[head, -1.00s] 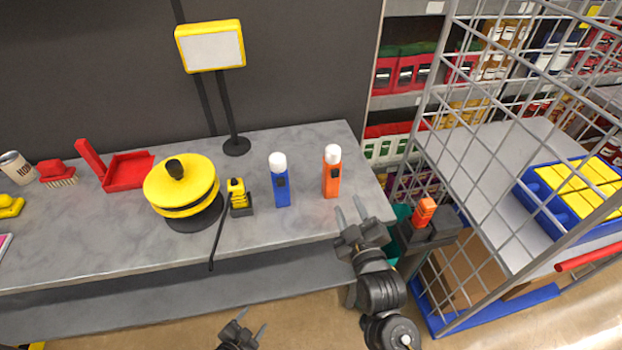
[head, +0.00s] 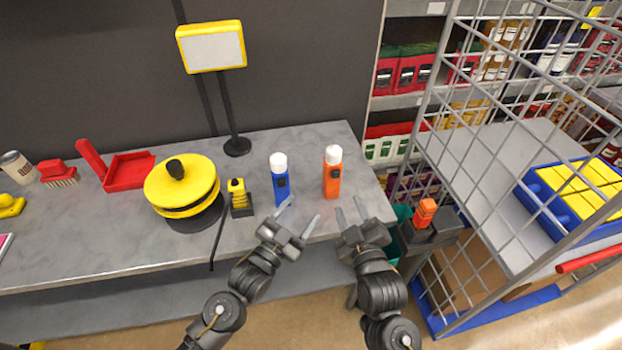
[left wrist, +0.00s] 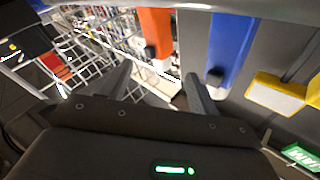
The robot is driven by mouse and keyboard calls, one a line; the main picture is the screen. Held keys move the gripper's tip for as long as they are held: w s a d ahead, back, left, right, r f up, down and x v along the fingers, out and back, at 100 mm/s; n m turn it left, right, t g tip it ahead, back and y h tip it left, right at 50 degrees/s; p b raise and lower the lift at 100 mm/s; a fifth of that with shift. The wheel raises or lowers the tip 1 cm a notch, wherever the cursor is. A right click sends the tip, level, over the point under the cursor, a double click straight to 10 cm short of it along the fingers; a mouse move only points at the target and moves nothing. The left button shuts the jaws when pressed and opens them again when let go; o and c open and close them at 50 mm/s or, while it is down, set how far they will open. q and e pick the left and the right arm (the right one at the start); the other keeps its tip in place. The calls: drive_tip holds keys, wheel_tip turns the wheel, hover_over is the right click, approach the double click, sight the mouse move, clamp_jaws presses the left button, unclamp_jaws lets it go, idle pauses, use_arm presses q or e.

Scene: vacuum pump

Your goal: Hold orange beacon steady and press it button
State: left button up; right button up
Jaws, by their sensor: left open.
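The orange beacon (head: 332,176) stands upright near the right end of the grey table, with a white dome on top and a dark button on its front. A similar blue beacon (head: 281,184) stands to its left. My left gripper (head: 301,216) is open and empty at the table's front edge, in front of and between the two beacons. In the left wrist view, the orange beacon (left wrist: 156,35) and the blue beacon (left wrist: 230,50) show beyond its spread fingers (left wrist: 158,90). My right gripper (head: 350,211) is open and empty, in front of the orange beacon and a little to its right.
A yellow round pump (head: 180,185) and a small yellow-black device (head: 238,198) stand left of the beacons. A monitor on a stand (head: 211,47) is behind. A wire cage cart (head: 480,170) stands at the right. The tabletop behind the beacons is clear.

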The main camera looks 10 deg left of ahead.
sight(330, 158)
use_arm(q)
drive_tip(key=w+d+r+n+g+y, duration=0.1)
drive_tip(key=w+r+n, duration=0.1)
drive_tip(key=r, duration=0.2)
drive_tip(key=w+d+r+n+g, duration=0.1)
drive_tip(key=w+d+r+n, duration=0.1)
drive_tip(key=r+n, duration=0.15)
drive_tip(key=shift+m, duration=0.35)
drive_tip(key=x, duration=0.7)
drive_tip(key=r+x, duration=0.1)
drive_tip(key=x, duration=0.2)
drive_tip(key=shift+w+a, duration=0.15)
drive_tip(key=shift+w, duration=0.15)
drive_tip(key=c, duration=1.1)
drive_tip(key=shift+c, duration=0.4)
use_arm(e)
clamp_jaws()
